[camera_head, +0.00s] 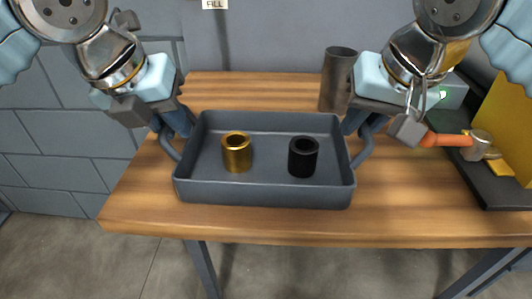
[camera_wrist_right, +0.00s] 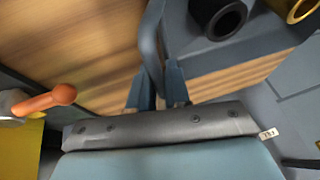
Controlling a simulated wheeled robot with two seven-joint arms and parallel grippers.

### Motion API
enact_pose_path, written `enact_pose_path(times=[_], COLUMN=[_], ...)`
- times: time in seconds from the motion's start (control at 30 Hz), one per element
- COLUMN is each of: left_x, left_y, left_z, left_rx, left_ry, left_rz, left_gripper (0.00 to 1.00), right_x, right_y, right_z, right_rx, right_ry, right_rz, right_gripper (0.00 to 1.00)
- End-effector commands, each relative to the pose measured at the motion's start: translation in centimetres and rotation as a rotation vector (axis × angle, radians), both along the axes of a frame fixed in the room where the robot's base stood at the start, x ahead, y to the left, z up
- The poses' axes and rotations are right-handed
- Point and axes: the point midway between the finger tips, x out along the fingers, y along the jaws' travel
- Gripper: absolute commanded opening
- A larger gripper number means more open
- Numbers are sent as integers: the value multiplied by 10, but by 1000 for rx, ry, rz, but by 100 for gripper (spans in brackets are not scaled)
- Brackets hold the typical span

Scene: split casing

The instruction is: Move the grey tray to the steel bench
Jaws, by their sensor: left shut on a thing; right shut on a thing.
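The grey tray (camera_head: 265,194) is at the wooden table, level, with a brass cylinder (camera_head: 237,153) and a black cylinder (camera_head: 303,158) standing in it. My left gripper (camera_head: 172,130) is shut on the tray's left handle. My right gripper (camera_head: 366,128) is shut on its right handle; in the right wrist view its fingers (camera_wrist_right: 157,92) close around the handle beside the tray (camera_wrist_right: 193,52). Whether the tray touches the table or hangs just above it, I cannot tell. I see no surface that is clearly a steel bench.
The wooden table (camera_head: 440,225) is bare along its front edge. A dark grey cylinder (camera_head: 336,82) stands behind the tray, near my right arm. A block wall (camera_head: 60,150) stands left.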

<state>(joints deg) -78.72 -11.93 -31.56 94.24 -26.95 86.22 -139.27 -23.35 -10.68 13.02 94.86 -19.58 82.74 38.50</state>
Motion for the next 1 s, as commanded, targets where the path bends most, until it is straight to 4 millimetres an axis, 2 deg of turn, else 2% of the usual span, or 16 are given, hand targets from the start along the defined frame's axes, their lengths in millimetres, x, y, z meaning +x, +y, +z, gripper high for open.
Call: enact_pose_path(times=[0.47, 0.83, 1.0], left_x=[0, 0, 0], left_y=[0, 0, 0], left_z=[6, 43, 52], left_rx=[-1, -1, -1], left_ry=[-1, -1, -1], left_rz=[0, 0, 0], left_gripper=[0, 0, 0], right_x=[0, 0, 0], right_y=[0, 0, 0], right_z=[7, 43, 52], right_rx=[1, 1, 1], right_ry=[-2, -2, -2], right_rz=[0, -1, -1], right_gripper=[0, 0, 0])
